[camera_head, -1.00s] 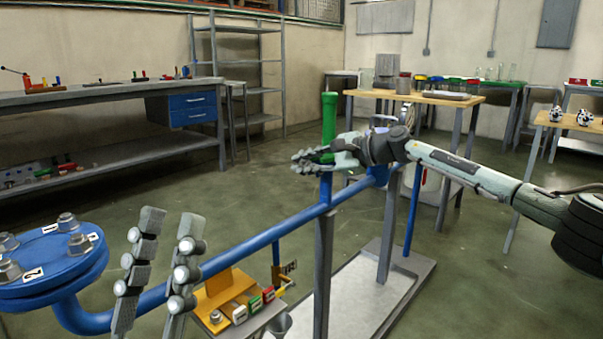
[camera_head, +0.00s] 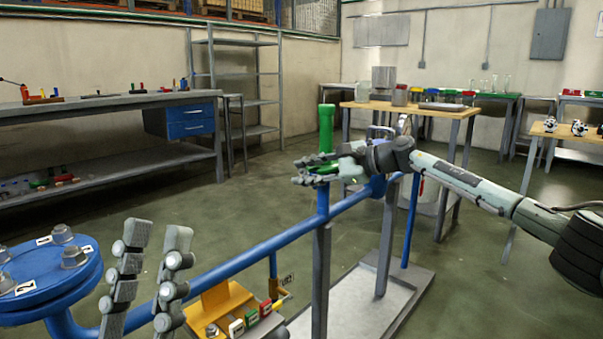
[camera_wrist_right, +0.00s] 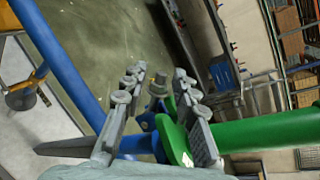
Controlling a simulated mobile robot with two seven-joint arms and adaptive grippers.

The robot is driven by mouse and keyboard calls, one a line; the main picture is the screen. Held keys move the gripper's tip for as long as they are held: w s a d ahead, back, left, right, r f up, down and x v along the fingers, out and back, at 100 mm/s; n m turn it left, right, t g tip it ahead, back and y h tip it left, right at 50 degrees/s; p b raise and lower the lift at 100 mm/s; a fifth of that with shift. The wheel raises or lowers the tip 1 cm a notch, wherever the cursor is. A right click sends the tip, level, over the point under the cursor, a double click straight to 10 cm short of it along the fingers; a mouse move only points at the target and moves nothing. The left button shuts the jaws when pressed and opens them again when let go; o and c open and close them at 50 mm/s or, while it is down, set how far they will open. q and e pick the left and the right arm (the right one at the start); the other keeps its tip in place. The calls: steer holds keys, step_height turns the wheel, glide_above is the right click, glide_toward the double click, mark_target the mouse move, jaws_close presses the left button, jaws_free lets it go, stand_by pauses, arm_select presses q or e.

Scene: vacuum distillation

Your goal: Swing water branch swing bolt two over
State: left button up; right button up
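The right wrist view shows a grey bolt head (camera_wrist_right: 157,84) above a blue lug (camera_wrist_right: 147,121), beside a green flange (camera_wrist_right: 174,139) on a blue pipe. The bolt appears between the spread fingers of my right gripper (camera_wrist_right: 160,82); I cannot tell whether they touch it. In the head view my right gripper (camera_head: 306,172) is at the foot of the upright green pipe (camera_head: 326,128), where it meets the blue pipe (camera_head: 323,200). The bolt is hidden there. My left gripper (camera_head: 155,238) is open and empty, beside the blue flange (camera_head: 50,283) with several numbered nuts.
A yellow block with coloured tags (camera_head: 218,308) sits under the blue pipe run. Grey posts (camera_head: 320,280) stand on a pale base plate (camera_head: 365,305). A wooden table (camera_head: 425,110) stands behind. The floor on the left is clear.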

steer(key=v, duration=1.1)
